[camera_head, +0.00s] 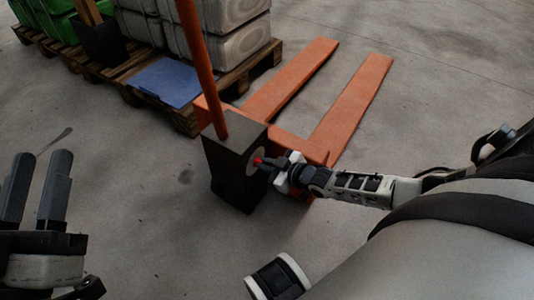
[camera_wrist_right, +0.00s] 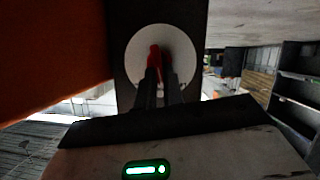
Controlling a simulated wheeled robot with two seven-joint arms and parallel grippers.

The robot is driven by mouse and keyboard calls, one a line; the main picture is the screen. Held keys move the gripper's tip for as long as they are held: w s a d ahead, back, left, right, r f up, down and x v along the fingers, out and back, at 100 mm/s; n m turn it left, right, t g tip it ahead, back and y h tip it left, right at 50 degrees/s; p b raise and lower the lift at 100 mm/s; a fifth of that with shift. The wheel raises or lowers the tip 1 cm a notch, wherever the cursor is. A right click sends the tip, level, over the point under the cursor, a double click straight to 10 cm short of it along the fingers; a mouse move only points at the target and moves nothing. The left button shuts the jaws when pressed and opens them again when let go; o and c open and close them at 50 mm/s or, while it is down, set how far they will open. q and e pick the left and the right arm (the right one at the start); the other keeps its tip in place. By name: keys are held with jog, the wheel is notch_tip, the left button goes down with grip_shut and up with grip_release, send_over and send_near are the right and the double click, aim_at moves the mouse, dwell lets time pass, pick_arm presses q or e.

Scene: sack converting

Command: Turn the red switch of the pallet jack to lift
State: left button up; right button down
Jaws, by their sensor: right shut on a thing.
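The pallet jack has a dark box body (camera_head: 228,165), an orange handle bar (camera_head: 200,65) and two orange forks (camera_head: 350,108). The red switch (camera_head: 258,161) sits on a pale round plate on the side of the box. In the right wrist view the red switch (camera_wrist_right: 155,57) stands roughly upright in front of the white disc (camera_wrist_right: 133,52). My right gripper (camera_head: 268,163) is at the switch, its fingers (camera_wrist_right: 160,88) shut on it; they hide its lower part. My left gripper (camera_head: 38,190) is open and empty at the left, away from the jack.
A wooden pallet (camera_head: 185,118) with stacked pale sacks (camera_head: 228,30), a blue sheet (camera_head: 168,82) and a dark bin (camera_head: 100,40) stands behind the jack. Green items (camera_head: 45,18) are at the far left. The concrete floor (camera_head: 450,80) is clear on the right.

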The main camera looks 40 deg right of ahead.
pick_arm(q)
jog(key=f+n+g, duration=0.1)
jog(key=f, duration=0.1)
jog(key=s+f+n+g+y+p, duration=0.1)
jog(key=f+n, duration=0.1)
jog(key=shift+d, duration=0.2)
pick_arm(e)
jog(key=n, duration=0.1)
jog(key=n+t+h, duration=0.1)
jog(key=n, duration=0.1)
jog(key=a+n+h, duration=0.1)
jog(key=shift+s+f+t, duration=0.25)
jog(key=shift+f+t, duration=0.05)
jog(key=shift+t, duration=0.1)
pick_arm(q)
jog(key=shift+r, duration=0.1)
pick_arm(e)
jog(key=shift+n, duration=0.3)
jog(key=c, duration=1.5)
grip_release()
pick_arm(q)
jog(key=shift+r, duration=0.1)
